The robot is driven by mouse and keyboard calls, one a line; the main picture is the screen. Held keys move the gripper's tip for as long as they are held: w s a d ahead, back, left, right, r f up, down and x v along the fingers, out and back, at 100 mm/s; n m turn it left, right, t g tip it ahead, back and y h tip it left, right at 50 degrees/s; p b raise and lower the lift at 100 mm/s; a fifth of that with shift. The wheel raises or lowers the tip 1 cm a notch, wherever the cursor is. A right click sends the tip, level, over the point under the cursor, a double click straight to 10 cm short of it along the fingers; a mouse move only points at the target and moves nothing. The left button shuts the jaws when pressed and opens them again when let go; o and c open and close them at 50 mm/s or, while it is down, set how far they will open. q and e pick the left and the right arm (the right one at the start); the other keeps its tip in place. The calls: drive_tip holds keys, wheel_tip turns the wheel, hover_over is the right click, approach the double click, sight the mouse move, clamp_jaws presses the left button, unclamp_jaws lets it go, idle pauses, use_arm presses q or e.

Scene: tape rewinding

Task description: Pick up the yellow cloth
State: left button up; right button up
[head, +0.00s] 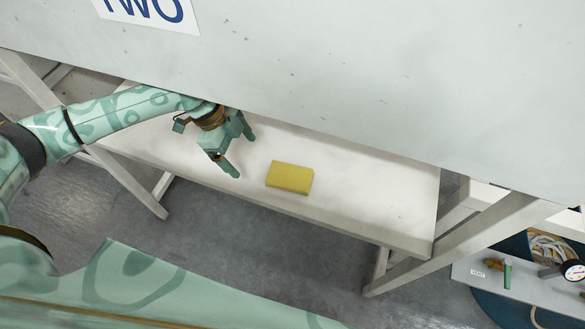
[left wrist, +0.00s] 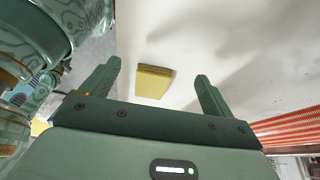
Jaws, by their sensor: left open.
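The yellow cloth (head: 290,177) is a flat, block-shaped piece lying on the white bench shelf (head: 375,200). My left gripper (head: 240,155) is open and empty, to the left of the cloth and apart from it in the head view. In the left wrist view the cloth (left wrist: 153,82) shows ahead, between the two spread fingers (left wrist: 155,85) and beyond their tips. My right gripper is not in view.
A large grey panel (head: 380,80) hangs over the back of the shelf. White legs and braces (head: 460,235) stand at the right end. A small grey surface with a gauge (head: 573,271) is at the far right. The shelf around the cloth is clear.

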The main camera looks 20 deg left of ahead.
use_arm(q)
drive_tip(key=b, duration=0.2)
approach(290, 176)
wheel_tip(290, 176, down, 4)
drive_tip(key=shift+w+r, duration=0.1)
drive_tip(key=shift+r, duration=0.1)
drive_tip(key=shift+d+r, duration=0.1)
drive_tip(key=shift+d, duration=0.45)
drive_tip(key=b+x, duration=0.2)
drive_tip(key=x, duration=0.3)
drive_tip(key=shift+r, duration=0.1)
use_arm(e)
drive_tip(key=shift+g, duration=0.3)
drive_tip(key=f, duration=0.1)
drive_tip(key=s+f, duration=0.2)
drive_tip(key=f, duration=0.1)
use_arm(q)
drive_tip(key=c, duration=1.1)
